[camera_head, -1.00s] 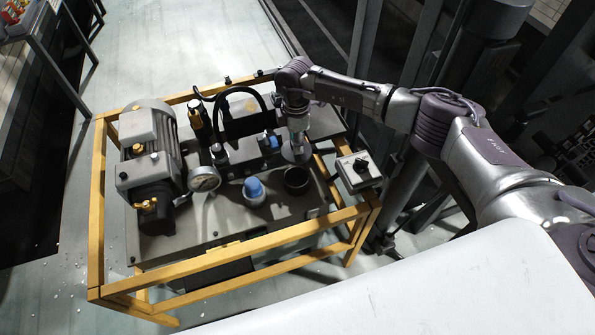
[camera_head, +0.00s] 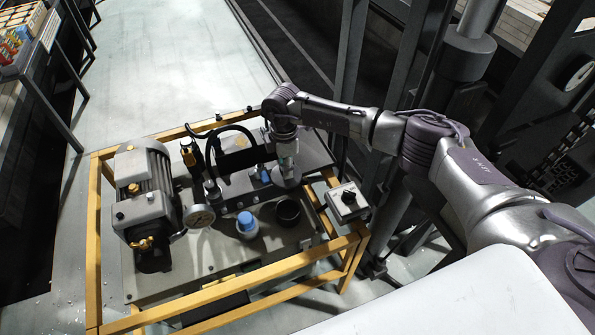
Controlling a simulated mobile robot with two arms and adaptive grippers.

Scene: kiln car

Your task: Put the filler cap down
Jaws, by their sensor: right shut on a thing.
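My right gripper (camera_head: 286,157) reaches in from the right and points down over the back right of the power unit. It is shut on the filler cap (camera_head: 288,179), a pale grey disc just below the fingers. I cannot tell whether the cap touches the surface below it. A dark round open neck (camera_head: 288,211) stands on the tank top (camera_head: 210,258), just in front of the cap. My left gripper is out of view.
A blue-topped white container (camera_head: 247,224) stands left of the neck. A pressure gauge (camera_head: 198,216) and a motor (camera_head: 147,190) are further left. A yellow frame (camera_head: 225,287) surrounds the unit. A switch box (camera_head: 347,201) sits at its right corner.

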